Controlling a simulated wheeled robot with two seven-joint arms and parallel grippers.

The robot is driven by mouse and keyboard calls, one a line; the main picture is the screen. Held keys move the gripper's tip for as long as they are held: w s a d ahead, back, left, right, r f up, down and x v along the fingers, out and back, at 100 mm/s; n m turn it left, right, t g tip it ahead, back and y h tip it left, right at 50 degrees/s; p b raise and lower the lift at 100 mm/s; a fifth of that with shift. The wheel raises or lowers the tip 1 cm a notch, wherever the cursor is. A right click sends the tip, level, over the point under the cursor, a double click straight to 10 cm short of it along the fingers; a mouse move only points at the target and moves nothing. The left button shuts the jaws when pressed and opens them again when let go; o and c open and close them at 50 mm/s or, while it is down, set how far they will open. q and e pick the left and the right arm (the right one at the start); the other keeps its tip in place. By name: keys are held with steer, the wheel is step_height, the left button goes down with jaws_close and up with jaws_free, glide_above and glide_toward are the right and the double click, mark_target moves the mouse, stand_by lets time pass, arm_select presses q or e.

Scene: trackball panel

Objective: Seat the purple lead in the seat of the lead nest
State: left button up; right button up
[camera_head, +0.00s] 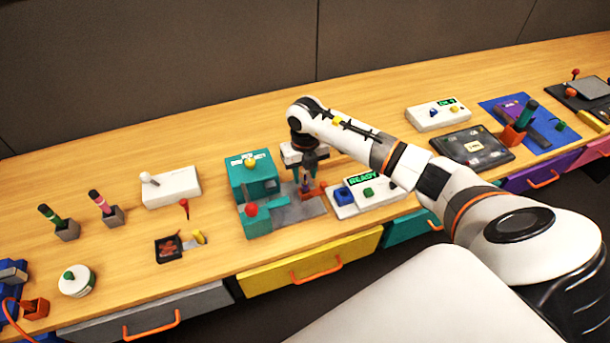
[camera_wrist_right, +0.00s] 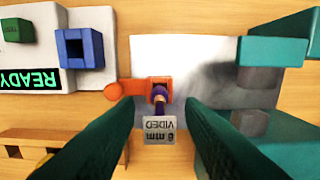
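The purple lead (camera_wrist_right: 160,104), with a grey tag marked "8 mm VIDEO", stands at an orange holder (camera_wrist_right: 158,86) on a grey plate. Whether it is fully down in the holder I cannot tell. A blue block with a square opening (camera_wrist_right: 80,48) sits on the white panel beside the plate; it also shows in the head view (camera_head: 344,195). Which of these is the lead nest's seat is not clear. My right gripper (camera_wrist_right: 160,112) points down over the lead, its dark green fingers apart on either side with visible gaps. It also shows in the head view (camera_head: 307,178). My left gripper is not in view.
A teal fixture (camera_head: 252,180) with a red ball stands close to the left of my right gripper. The white panel (camera_head: 378,190) reads READY. A white switch box (camera_head: 172,187) and several small items stand further left. Bare wood lies behind the fixture.

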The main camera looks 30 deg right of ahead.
step_height(320, 180, up, 11)
steer(key=b, duration=0.2)
steer(key=shift+f, duration=0.15)
stand_by(0.3)
